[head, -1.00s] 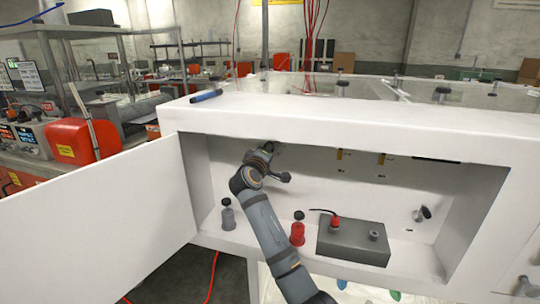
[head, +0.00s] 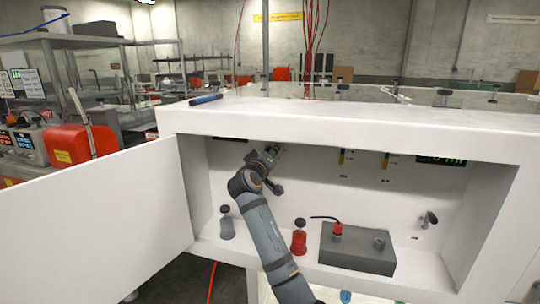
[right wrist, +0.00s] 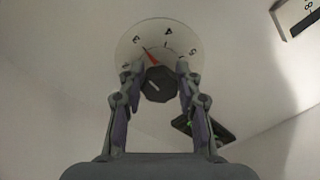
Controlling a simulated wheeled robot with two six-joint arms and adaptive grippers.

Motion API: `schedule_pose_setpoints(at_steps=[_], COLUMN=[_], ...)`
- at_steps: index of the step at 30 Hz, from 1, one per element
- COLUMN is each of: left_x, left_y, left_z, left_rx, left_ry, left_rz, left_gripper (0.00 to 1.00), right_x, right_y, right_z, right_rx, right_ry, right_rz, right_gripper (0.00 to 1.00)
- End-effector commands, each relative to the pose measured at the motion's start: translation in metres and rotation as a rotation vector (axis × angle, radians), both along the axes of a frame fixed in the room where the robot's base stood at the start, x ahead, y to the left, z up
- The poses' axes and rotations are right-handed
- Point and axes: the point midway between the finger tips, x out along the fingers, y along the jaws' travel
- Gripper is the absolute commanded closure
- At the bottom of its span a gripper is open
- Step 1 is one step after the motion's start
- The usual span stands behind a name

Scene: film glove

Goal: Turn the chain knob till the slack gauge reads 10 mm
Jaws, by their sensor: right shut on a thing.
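The chain knob (right wrist: 157,84) is a dark faceted knob with a pale mark, in front of a round pale dial (right wrist: 130,48) with numerals and a red pointer. My right gripper (right wrist: 160,72) is shut on it, one finger on each side. In the head view my right gripper (head: 268,156) is at the back wall of the white cabinet, and its wrist hides the knob. A dark display with green characters (head: 441,160), perhaps the slack gauge, shows under the cabinet's top edge. Its upper part is cut off, so I cannot read the number. My left gripper is not in view.
On the cabinet floor stand a grey knobbed post (head: 226,226), a red one (head: 299,240) and a grey box (head: 350,252) with a red plug. The open door (head: 95,215) is at the left. A blue pen (head: 206,99) lies on top.

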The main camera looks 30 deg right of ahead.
Motion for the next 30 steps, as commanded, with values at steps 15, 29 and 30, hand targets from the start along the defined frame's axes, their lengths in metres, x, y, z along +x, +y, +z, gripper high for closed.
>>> schedule_pose_setpoints(at_steps=[15, 29, 30], left_x=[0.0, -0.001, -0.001], left_y=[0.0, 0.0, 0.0], left_z=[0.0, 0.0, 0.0], left_rx=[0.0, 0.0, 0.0], left_ry=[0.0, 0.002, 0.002], left_rz=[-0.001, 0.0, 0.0], left_gripper=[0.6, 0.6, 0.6], right_x=[0.0, -0.021, -0.026], right_y=[0.0, 0.027, 0.033], right_z=[-0.001, -0.002, -0.002], right_rx=[0.001, 0.004, 0.005], right_ry=[0.003, 0.0, 0.002], right_rz=[0.0, 0.004, 0.004], right_gripper=[0.42, 0.42, 0.42])
